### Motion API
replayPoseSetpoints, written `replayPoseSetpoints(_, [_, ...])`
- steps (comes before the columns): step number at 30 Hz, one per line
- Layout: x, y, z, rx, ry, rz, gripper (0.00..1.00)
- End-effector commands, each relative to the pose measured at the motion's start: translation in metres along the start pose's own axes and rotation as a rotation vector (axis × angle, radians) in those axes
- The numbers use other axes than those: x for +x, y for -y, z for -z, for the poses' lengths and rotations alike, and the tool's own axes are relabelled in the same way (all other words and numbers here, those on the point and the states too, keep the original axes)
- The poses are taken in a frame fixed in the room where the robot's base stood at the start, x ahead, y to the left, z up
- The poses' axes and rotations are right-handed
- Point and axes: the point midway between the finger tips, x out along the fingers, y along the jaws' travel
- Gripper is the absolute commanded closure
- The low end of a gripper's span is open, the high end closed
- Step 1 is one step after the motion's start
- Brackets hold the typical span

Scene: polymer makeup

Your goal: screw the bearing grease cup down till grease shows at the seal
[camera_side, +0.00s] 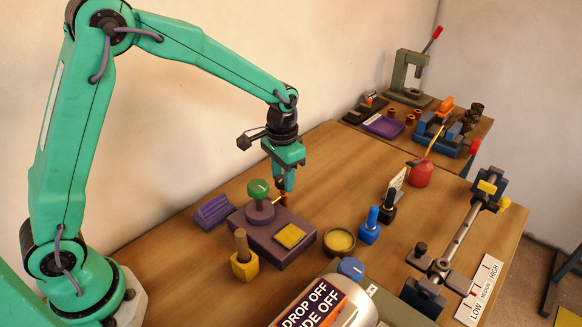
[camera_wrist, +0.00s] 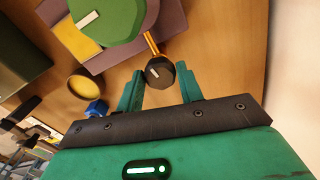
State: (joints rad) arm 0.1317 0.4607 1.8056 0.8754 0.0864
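A dark round cap with a white mark (camera_wrist: 160,72), which looks like the grease cup, sits at the end of a brass stem beside the purple block (camera_wrist: 180,28). In the side view the purple block (camera_side: 268,238) carries a large green knob (camera_side: 258,188) and a yellow square (camera_side: 290,236). The green knob also shows in the wrist view (camera_wrist: 105,18). My gripper (camera_side: 286,188) points down just behind the green knob. In the wrist view my gripper (camera_wrist: 160,78) is open, its fingers on either side of the dark cap. In the side view the cap is mostly hidden by my fingers; no grease is discernible there.
A round tin of yellow grease (camera_side: 340,241), a blue bottle (camera_side: 370,226) and a yellow-based post (camera_side: 243,258) stand close by. A shaft on bearing stands (camera_side: 462,230) is at the right, with a red oil can (camera_side: 420,172) behind. The wood table behind my gripper is clear.

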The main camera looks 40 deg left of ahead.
Motion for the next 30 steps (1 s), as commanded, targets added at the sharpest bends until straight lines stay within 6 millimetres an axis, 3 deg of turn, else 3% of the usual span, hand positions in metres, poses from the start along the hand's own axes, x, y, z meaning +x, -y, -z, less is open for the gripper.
replayPoseSetpoints(1, [-0.0002, 0.0, 0.0, 0.0, 0.0, 0.0, 0.73])
replayPoseSetpoints(3, [-0.0002, 0.0, 0.0001, 0.0, 0.0, 0.0, 0.87])
replayPoseSetpoints(4, [-0.0002, 0.0, 0.0001, 0.0, 0.0, 0.0, 0.89])
replayPoseSetpoints(17, [-0.0006, 0.0, 0.0001, 0.068, 0.0, 0.0, 0.89])
replayPoseSetpoints(30, [-0.0009, 0.0, 0.0003, 0.372, -0.001, 0.0, 0.89])
